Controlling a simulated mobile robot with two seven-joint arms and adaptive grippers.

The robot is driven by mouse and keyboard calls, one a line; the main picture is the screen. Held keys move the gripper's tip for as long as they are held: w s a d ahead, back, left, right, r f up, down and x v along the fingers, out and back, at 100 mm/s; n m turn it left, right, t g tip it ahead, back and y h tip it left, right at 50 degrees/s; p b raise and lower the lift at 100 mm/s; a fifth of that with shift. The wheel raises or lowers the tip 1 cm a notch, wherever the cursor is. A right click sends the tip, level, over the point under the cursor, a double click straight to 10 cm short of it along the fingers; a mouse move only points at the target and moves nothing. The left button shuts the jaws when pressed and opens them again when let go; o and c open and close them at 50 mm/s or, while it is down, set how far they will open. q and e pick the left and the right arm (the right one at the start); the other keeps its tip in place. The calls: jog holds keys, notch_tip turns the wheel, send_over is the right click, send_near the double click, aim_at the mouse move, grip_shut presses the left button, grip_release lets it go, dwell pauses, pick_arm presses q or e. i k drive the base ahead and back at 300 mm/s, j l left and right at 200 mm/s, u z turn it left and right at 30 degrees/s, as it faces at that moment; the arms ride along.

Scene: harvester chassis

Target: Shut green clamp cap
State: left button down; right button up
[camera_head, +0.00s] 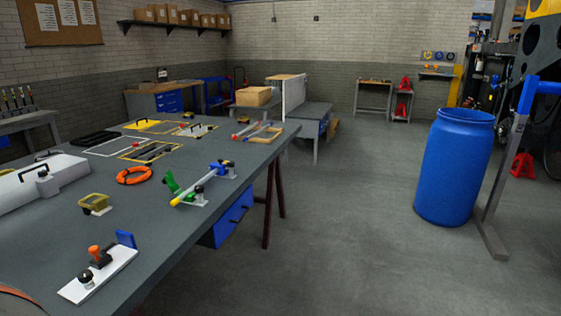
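A green clamp cap (171,182) stands raised and tilted on the grey workbench (225,205), left of the middle of the view. It is part of, or close beside, a small clamp fixture with black knobs (199,190). A bar with a yellow end (180,201) and a blue end (222,168) lies across the fixture. The cap appears open, swung up away from the bar. Its hinge is too small to make out. Neither of my grippers is in view.
An orange ring (135,175), an olive bracket (95,203) and a white plate with knobs (98,275) lie near the fixture. A white case (45,178) is at the left. A blue barrel (455,165) stands on the right. The floor between bench and barrel is clear.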

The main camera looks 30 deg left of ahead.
aim_at(174, 188)
jog(key=i+u, duration=0.25)
jog(key=u, duration=0.15)
jog(key=i+l+u, duration=0.15)
jog(key=u, duration=0.25)
jog(key=i+l+u, duration=0.25)
jog(key=u, duration=0.15)
jog(key=i, duration=0.1)
